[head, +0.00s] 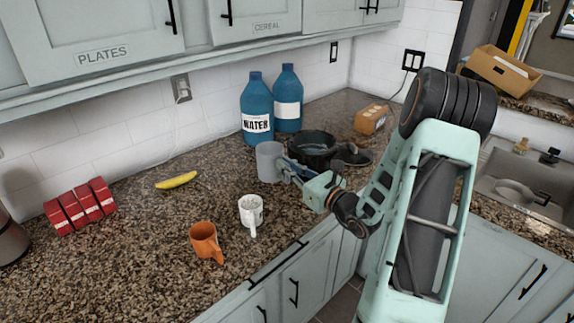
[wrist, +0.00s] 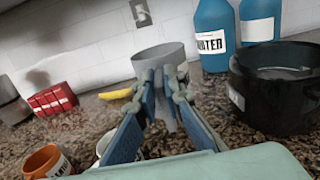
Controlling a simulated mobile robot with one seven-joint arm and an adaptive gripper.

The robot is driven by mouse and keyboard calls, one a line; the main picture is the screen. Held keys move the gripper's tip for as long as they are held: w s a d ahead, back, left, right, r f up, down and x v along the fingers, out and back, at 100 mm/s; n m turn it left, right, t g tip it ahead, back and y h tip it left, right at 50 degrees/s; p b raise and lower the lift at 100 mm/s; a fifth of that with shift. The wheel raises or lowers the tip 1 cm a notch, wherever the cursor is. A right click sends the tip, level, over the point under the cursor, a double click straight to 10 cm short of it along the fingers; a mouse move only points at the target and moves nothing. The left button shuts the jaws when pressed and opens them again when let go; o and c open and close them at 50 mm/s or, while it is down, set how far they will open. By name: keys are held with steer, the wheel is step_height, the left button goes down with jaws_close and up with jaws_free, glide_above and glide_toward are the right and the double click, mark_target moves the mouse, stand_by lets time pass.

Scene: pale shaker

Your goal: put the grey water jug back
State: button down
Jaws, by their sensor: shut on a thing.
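The grey water jug (head: 268,160) is a plain grey cylinder, upright or nearly so, at the middle of the counter in front of the blue water bottles. My gripper (head: 284,169) reaches it from the right and is shut on it. In the wrist view the jug (wrist: 160,57) stands between and beyond the blue-padded fingers (wrist: 161,82), which hide its lower part. I cannot tell whether its base touches the counter.
Blue water bottles (head: 257,108) and a black pot (head: 312,146) stand close behind and right of the jug. A white mug (head: 251,212), orange mug (head: 204,241), banana (head: 176,180) and red boxes (head: 80,206) are leftward or nearer. Counter (head: 130,245) between them is clear.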

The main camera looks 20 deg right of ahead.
steer(key=shift+f+b, duration=3.5)
steer(key=shift+f, duration=1.05)
steer(key=shift+f, duration=0.25)
steer(key=c, duration=2)
jaws_free()
steer(key=shift+o, duration=0.2)
steer(key=shift+s, duration=0.1)
steer(key=v, duration=1.2)
